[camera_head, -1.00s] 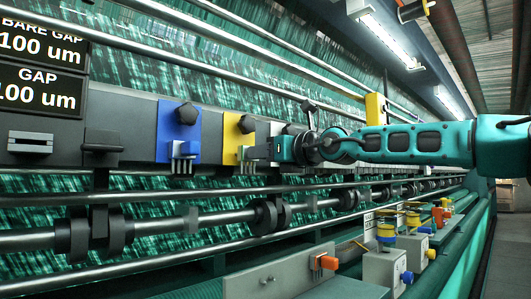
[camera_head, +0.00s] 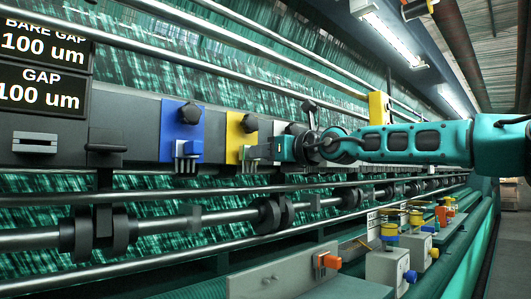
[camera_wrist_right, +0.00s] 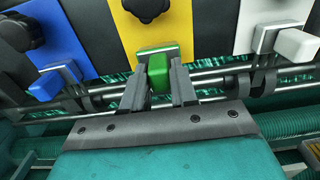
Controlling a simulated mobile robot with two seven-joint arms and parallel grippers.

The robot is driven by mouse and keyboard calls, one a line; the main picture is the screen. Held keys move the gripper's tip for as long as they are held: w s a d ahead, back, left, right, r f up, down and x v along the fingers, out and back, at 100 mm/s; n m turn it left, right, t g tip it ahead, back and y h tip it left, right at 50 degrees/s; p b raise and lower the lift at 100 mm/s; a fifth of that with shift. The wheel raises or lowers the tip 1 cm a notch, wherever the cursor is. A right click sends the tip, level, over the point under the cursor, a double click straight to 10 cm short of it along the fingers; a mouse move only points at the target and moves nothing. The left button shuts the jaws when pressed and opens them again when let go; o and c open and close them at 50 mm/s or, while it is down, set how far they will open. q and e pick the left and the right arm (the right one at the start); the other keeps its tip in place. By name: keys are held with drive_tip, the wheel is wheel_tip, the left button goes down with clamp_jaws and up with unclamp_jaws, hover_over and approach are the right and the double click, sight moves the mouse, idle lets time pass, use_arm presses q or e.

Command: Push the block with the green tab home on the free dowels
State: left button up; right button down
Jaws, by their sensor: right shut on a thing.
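My right gripper (camera_wrist_right: 158,92) is shut on the green tab (camera_wrist_right: 158,73) of a block. In the right wrist view the block's pale top edge (camera_wrist_right: 158,48) shows behind the tab, in front of the yellow plate (camera_wrist_right: 150,20). In the head view the right gripper (camera_head: 270,151) is beside the yellow plate (camera_head: 238,130), and the tab is mostly hidden by the fingers. The dowels are hidden behind the block, so I cannot tell how far it sits on them. My left gripper is not in view.
A blue plate (camera_head: 181,120) with a blue-tabbed block (camera_head: 188,149) is to the left. A white-tabbed block (camera_wrist_right: 295,43) is to the right in the wrist view. Long steel rods run below. A display (camera_head: 40,92) reads GAP 100 um.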

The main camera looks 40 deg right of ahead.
drive_tip(key=shift+w+a, duration=0.1)
drive_tip(key=shift+w, duration=0.15)
idle(0.3)
use_arm(q)
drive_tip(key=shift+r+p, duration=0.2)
drive_tip(key=shift+p, duration=0.15)
use_arm(e)
drive_tip(key=shift+w+r, duration=0.1)
drive_tip(key=shift+w, duration=0.25)
drive_tip(key=c, duration=0.9)
unclamp_jaws()
drive_tip(key=shift+w, duration=0.1)
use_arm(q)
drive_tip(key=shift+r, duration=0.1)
use_arm(e)
drive_tip(key=shift+o, duration=0.5)
use_arm(q)
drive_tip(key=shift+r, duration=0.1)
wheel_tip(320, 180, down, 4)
drive_tip(key=b, duration=0.4)
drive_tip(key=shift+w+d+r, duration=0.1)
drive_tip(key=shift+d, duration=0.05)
use_arm(e)
drive_tip(key=s+d, duration=0.1)
drive_tip(key=s, duration=1.2)
